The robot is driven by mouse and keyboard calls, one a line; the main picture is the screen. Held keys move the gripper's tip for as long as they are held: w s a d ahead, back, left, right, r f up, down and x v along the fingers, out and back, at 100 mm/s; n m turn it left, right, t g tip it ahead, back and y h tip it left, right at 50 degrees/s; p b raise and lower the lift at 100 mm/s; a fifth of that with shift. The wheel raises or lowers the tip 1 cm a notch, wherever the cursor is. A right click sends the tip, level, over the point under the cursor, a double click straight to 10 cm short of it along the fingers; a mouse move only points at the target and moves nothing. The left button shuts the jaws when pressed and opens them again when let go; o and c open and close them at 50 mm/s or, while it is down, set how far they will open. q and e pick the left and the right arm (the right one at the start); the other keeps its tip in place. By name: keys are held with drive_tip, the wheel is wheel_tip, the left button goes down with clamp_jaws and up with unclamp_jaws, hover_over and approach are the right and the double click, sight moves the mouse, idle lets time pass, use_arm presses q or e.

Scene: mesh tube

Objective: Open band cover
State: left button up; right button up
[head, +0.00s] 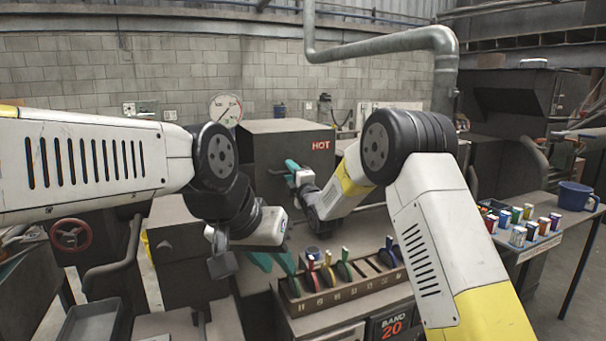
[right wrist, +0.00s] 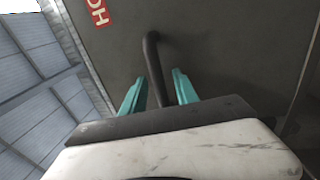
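A dark box-shaped cover marked HOT (head: 283,150) stands at the back centre; its dark face also fills much of the right wrist view (right wrist: 230,50). A dark bent bar handle (right wrist: 153,62) stands out from this face. My right gripper (head: 292,172) is at the cover's front. In the right wrist view its teal fingers (right wrist: 160,86) are apart, one on each side of the handle, with narrow gaps seeming to show. Contact is unclear because the fingers' lower parts are hidden. My left gripper (head: 275,262) is lower, its teal fingers spread and empty beside the tool rack.
A slotted rack (head: 345,290) with several coloured handled pieces stands below, above a panel reading BAND 20 (head: 390,324). At right, a table holds several colourful cans (head: 523,222) and a blue mug (head: 577,196). A red valve wheel (head: 70,235) is at left.

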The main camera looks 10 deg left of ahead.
clamp_jaws()
drive_tip(key=shift+f, duration=0.1)
idle(1.3)
